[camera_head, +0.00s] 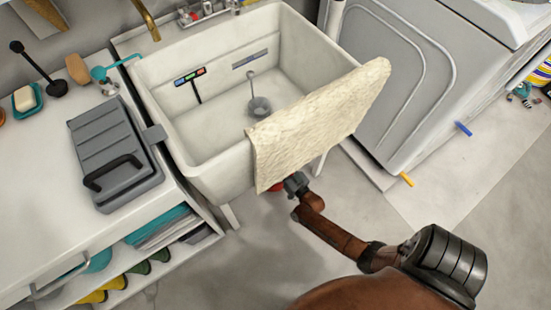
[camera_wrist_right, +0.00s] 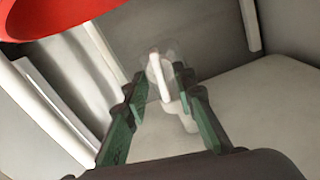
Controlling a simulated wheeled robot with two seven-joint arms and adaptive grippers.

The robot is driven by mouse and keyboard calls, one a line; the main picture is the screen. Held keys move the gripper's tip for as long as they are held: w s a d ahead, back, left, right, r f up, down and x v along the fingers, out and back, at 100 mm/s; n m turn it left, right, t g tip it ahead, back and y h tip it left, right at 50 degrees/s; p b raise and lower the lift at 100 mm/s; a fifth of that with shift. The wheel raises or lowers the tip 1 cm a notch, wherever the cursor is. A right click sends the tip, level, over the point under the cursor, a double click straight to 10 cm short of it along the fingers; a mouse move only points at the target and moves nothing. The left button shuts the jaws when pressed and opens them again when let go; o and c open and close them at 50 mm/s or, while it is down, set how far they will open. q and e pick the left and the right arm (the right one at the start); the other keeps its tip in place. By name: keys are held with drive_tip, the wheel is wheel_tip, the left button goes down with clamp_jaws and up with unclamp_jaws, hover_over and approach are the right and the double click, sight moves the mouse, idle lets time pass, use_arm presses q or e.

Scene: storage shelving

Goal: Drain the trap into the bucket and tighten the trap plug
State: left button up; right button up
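The utility sink (camera_head: 215,170) stands in the middle of the head view; its underside is hidden there. A bit of the red bucket (camera_head: 277,187) shows below the towel. My right arm reaches under the sink's front, with the gripper (camera_head: 297,185) partly hidden. In the right wrist view, the red bucket (camera_wrist_right: 60,15) fills the upper left corner. The right gripper (camera_wrist_right: 160,85) has its green fingers apart. A white piece (camera_wrist_right: 160,75), seemingly part of the trap, shows between or just beyond the fingertips, with no clear contact. Which part is the plug is unclear. My left gripper is out of view.
A cream towel (camera_head: 315,120) hangs over the sink's front right rim. A grey lidded case (camera_head: 115,150) lies on the white counter (camera_head: 35,190) at left. A washing machine (camera_head: 410,80) stands right of the sink. The floor (camera_head: 250,265) in front is clear.

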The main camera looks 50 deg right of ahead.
drive_tip(key=shift+c, duration=0.5)
clamp_jaws()
drive_tip(key=shift+m, duration=0.3)
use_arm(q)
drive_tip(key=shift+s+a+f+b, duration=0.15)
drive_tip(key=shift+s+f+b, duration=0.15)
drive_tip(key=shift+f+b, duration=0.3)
use_arm(e)
drive_tip(key=m, duration=1.5)
drive_tip(key=shift+f, duration=0.1)
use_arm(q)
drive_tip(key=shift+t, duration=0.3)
use_arm(e)
drive_tip(key=shift+m, duration=0.3)
